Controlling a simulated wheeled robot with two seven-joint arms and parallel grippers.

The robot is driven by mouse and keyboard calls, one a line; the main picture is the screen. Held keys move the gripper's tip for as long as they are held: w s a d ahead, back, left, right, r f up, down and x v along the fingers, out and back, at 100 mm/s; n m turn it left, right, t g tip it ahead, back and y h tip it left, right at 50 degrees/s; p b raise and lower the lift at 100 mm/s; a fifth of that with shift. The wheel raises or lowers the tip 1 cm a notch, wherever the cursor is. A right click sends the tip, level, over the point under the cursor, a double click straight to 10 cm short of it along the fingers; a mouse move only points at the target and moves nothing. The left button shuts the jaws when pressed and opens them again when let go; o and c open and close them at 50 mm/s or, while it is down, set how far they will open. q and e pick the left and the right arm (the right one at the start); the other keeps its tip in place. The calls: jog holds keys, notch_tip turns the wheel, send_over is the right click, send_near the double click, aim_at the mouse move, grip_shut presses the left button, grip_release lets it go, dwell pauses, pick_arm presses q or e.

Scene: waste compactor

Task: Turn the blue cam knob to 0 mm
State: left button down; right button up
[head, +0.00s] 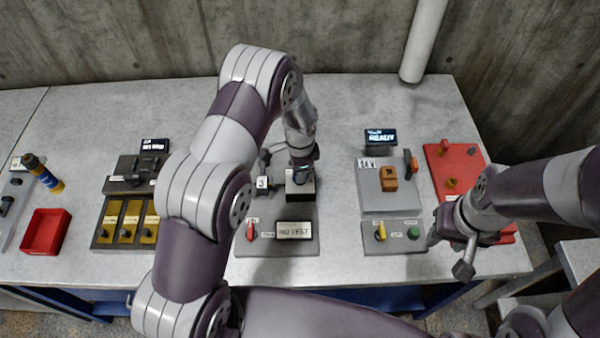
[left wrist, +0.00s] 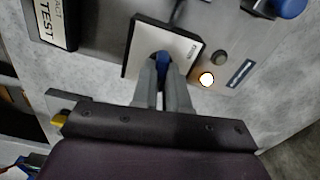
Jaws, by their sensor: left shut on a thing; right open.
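The blue cam knob (left wrist: 162,61) stands on a white-topped block with small dark lettering (left wrist: 190,42) in the left wrist view. My left gripper (left wrist: 161,72) is shut on the knob, one grey finger on each side, and the fingers hide much of it. In the head view my left gripper (head: 301,180) points down onto the same block (head: 308,193) on the middle grey panel (head: 265,243). The mark the knob points to cannot be read. My right gripper (head: 455,255) is open and empty at the table's front right edge.
The panel also bears a red switch (head: 251,232) and a display (head: 295,230). A lit white lamp (left wrist: 207,79) and a second blue part (left wrist: 288,8) are near the block. A grey unit with an orange block (head: 388,178) and a red board (head: 450,160) stand to the right.

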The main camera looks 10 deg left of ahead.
pick_arm(q)
jog(key=shift+m, duration=0.9)
jog(key=c, duration=1.1)
grip_release()
jog(key=shift+c, duration=0.2)
jog(key=shift+r+b, duration=0.3)
jog(key=shift+b, duration=0.05)
notch_tip(320, 180, up, 12)
jog(key=b, duration=0.3)
jog(key=shift+r, duration=0.1)
